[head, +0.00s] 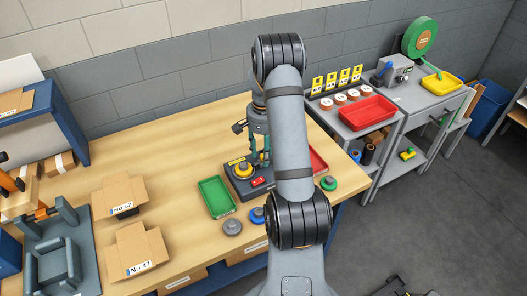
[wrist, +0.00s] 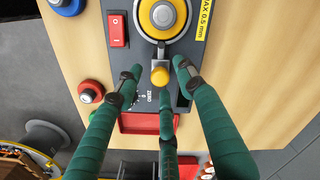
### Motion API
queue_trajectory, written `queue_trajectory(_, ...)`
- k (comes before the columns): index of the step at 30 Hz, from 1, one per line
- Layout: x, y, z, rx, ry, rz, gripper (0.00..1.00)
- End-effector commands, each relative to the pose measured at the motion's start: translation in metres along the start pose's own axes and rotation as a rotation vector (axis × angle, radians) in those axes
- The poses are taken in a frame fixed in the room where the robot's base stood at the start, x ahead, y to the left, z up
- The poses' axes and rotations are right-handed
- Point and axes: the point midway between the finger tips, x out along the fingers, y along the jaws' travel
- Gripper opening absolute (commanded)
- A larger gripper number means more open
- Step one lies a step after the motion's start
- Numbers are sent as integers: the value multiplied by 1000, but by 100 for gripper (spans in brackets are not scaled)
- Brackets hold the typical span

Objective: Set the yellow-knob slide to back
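In the wrist view a small yellow knob (wrist: 160,76) on a short metal stem sits just below a round yellow disc (wrist: 163,14) with a grey centre, on a dark grey machine (wrist: 128,52). My gripper (wrist: 157,80) has green fingers spread around the yellow knob, one at its left, one at its right and one below it. I see gaps between the fingers and the knob, and nothing is gripped. In the head view my gripper (head: 262,157) is over the machine (head: 237,188), and my arm partly hides it.
A red rocker switch (wrist: 117,28) is on the machine, left of the disc. A green tray (head: 216,197) is left of the machine, a red tray (head: 318,160) right. Cardboard boxes (head: 121,191) stand further left.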

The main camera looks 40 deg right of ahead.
Motion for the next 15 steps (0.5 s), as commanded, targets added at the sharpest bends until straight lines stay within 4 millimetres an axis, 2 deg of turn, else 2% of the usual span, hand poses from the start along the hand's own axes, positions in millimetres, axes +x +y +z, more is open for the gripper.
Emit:
queue_trajectory(5,0,0,0,0,0,0,39)
queue_trajectory(15,0,0,0,0,1,0,19)
